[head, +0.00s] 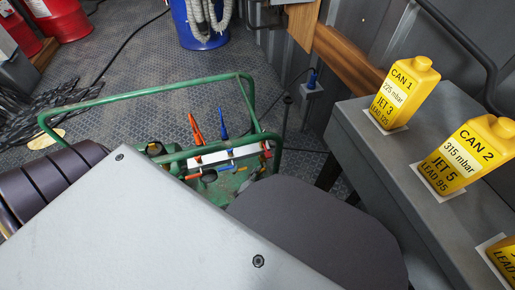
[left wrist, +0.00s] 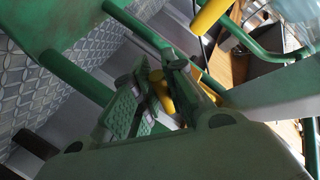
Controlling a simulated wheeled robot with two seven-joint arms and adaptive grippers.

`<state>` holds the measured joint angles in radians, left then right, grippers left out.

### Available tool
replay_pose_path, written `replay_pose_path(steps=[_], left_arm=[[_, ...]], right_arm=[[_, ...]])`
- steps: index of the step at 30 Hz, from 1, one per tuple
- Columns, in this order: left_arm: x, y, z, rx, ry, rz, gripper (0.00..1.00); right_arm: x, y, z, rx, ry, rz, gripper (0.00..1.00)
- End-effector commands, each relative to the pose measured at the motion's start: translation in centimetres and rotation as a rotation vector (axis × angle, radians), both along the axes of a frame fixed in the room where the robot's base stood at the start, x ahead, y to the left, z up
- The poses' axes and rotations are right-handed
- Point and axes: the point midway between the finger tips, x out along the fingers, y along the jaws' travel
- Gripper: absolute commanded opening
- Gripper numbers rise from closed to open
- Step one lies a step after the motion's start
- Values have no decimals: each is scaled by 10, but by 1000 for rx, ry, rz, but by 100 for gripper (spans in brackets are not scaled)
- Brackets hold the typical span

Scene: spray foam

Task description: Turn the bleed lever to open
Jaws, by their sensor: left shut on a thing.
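A green tubular frame (head: 150,92) stands on the floor in the head view. Inside it are a white manifold (head: 233,155), an upright orange lever (head: 195,130) and an upright blue lever (head: 223,120). In the left wrist view, my left gripper (left wrist: 160,92) is among green tubes, its pads closed around a small yellow piece (left wrist: 161,88). That piece looks like a lever or handle; I cannot tell for certain that it is the bleed lever, or its angle. In the head view this gripper is hidden behind my grey arm link. My right gripper is not in view.
Yellow bottles, CAN 1 (head: 403,95) and CAN 2 (head: 466,157), stand on a grey bench (head: 375,165) at the right. A blue drum (head: 203,25) and red containers (head: 65,20) stand at the back. Black cables (head: 40,115) lie at the left. Open floor (head: 140,65) lies behind the frame.

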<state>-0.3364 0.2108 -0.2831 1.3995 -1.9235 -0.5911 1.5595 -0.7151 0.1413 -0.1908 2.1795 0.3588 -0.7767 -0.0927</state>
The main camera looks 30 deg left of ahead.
Motion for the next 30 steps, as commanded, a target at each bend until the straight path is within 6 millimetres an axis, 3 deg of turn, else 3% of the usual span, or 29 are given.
replay_pose_path(steps=[30], left_arm=[[13,-10,-12,-264,-314,-2,0]], right_arm=[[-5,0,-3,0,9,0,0]])
